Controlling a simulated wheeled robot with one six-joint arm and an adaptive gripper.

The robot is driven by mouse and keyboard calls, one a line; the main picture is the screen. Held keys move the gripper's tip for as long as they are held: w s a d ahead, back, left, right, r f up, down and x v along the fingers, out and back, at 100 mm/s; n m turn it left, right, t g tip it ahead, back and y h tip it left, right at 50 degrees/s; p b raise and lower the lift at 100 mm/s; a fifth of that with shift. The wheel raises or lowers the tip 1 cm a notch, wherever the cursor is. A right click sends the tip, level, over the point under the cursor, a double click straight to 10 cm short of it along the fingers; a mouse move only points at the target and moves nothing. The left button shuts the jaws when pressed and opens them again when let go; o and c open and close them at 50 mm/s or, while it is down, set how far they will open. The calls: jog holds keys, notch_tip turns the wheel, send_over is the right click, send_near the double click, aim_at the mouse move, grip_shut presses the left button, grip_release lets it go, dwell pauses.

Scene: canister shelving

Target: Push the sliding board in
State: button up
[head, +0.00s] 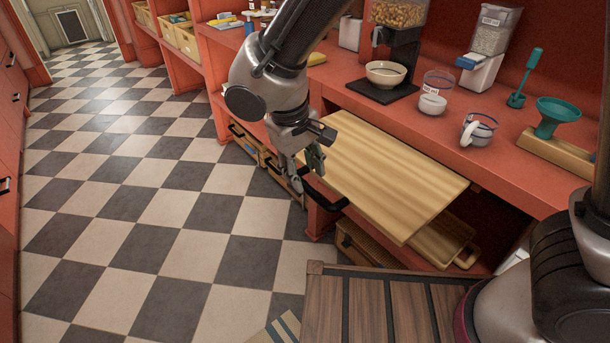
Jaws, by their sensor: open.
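The sliding board (385,175) is a light striped wooden board, pulled out from under the red counter. A dark curved handle (326,200) shows at its left front edge. My gripper (305,178) is open, with its fingers pointing down at the left end of the board, close to the handle. I cannot tell whether the fingers touch the board or handle. No object shows between the fingers. The arm above hides part of the counter behind it.
The counter (460,130) holds a dispenser with a bowl (385,73), clear cups (436,90) and a green funnel (557,112). A lower wooden tray (440,242) lies below the board. A slatted wooden top (365,310) stands in front. The checkered floor (160,200) at left is clear.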

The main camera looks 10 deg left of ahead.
aim_at(310, 189)
jog(key=shift+s+a+r, duration=0.1)
jog(key=shift+r, duration=0.65)
jog(key=w+f, duration=0.1)
jog(key=f, duration=0.2)
jog(key=w+f, duration=0.1)
jog(key=f, duration=0.2)
jog(key=w+d+f, duration=0.1)
jog(key=f, duration=0.2)
jog(key=shift+d, duration=0.1)
jog(key=shift+r, duration=0.1)
grip_shut()
